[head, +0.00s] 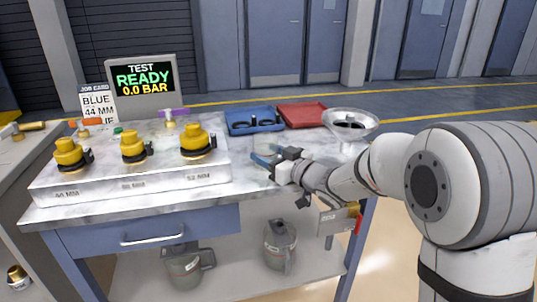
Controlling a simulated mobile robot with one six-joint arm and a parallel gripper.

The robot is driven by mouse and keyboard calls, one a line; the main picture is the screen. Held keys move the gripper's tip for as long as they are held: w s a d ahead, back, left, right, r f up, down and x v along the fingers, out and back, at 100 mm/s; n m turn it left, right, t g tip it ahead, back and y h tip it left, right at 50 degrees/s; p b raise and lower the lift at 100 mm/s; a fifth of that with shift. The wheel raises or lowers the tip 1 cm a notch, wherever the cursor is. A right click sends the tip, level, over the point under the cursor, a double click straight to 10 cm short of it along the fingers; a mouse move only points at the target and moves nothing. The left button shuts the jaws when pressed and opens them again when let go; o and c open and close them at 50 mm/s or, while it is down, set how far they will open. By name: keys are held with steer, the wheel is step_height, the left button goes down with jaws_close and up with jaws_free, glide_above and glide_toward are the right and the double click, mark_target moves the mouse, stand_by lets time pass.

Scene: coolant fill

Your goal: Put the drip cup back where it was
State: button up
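A small, pale see-through cup (266,146), which looks like the drip cup, shows at the right part of the marble bench top, just behind my gripper's tips. Its lower part is hidden by the gripper. My gripper (262,160) reaches in from the right, low over the bench, with its blue fingertips at the cup. I cannot tell whether the fingers are closed on the cup or only beside it, nor whether the cup touches the bench.
A blue tray (254,131) with dark rings, a red tray (302,115) and a metal funnel (350,123) stand behind. Several yellow-capped necks on a raised block (130,178) fill the left. Two grey jugs (187,268) (281,243) stand on the lower shelf. The bench front is clear.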

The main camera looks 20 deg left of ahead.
steer(key=o, duration=0.5)
steer(key=shift+c, duration=0.2)
steer(key=shift+r, duration=0.3)
steer(key=p+v, duration=0.2)
steer(key=v, duration=1)
steer(key=shift+f, duration=0.15)
